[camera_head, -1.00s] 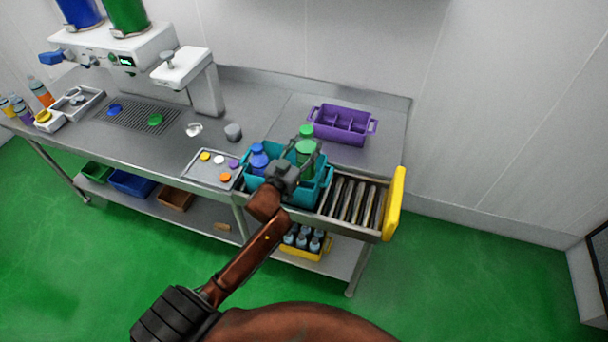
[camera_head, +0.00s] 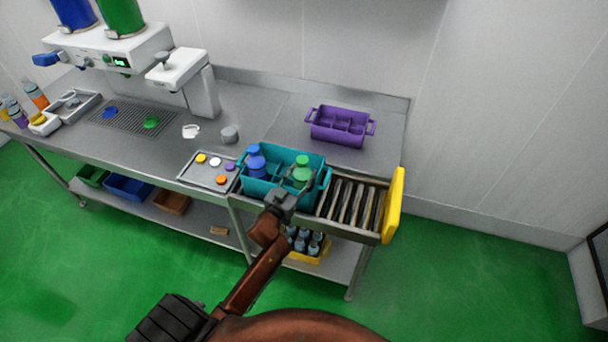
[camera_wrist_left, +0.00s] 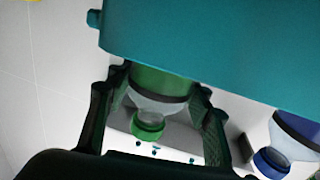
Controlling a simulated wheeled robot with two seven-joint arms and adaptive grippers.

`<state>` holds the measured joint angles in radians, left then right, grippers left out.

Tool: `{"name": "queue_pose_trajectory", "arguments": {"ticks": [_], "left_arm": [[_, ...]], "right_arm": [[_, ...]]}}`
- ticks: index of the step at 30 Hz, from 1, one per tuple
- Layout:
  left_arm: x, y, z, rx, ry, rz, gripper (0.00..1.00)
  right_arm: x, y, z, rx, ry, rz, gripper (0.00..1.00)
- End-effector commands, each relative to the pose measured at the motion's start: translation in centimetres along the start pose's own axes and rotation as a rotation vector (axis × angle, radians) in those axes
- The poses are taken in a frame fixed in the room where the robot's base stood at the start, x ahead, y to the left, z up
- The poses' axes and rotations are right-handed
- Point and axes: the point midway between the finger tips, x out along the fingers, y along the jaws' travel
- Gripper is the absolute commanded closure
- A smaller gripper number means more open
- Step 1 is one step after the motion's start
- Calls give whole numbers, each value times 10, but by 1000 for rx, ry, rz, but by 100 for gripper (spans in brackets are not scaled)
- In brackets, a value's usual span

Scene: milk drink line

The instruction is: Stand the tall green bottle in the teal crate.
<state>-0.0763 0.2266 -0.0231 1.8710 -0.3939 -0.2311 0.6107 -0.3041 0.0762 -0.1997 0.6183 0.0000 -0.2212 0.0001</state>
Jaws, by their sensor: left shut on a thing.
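The tall green bottle (camera_head: 302,174) stands upright in the right part of the teal crate (camera_head: 262,189), with its cap and shoulder above the rim. In the left wrist view the green bottle (camera_wrist_left: 160,84) sits between my fingers, and the teal crate wall (camera_wrist_left: 210,45) hides its lower body. My left gripper (camera_head: 292,188) reaches over the crate's near side and is shut on the bottle. A blue bottle (camera_head: 256,162) stands in the left part of the same crate; it also shows in the left wrist view (camera_wrist_left: 292,135). I cannot see whether the green bottle touches the crate floor. My right gripper is out of view.
A purple divided crate (camera_head: 340,126) stands behind on the table. Rollers (camera_head: 350,203) with a yellow end stop (camera_head: 394,205) lie right of the teal crate. A tray of coloured caps (camera_head: 208,172) lies left. A yellow crate of bottles (camera_head: 309,257) is below.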

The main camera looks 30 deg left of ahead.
Motion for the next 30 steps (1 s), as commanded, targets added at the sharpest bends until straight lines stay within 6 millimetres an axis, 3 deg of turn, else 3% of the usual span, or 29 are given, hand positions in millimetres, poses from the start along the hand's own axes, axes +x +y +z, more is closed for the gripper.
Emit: {"name": "queue_pose_trajectory", "arguments": {"ticks": [7, 8, 15, 25, 30], "left_arm": [[0, 1, -1, 0, 4, 1, 100], [0, 0, 1, 0, 0, 0, 51], [0, 0, 1, 0, 0, 0, 35], [-1, 0, -2, 1, 0, 0, 35], [-24, 0, 0, -1, -2, -1, 35]], "right_arm": [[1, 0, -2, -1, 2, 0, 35], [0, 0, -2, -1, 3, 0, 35], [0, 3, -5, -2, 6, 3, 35], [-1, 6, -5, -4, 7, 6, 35], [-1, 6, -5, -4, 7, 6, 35]]}}
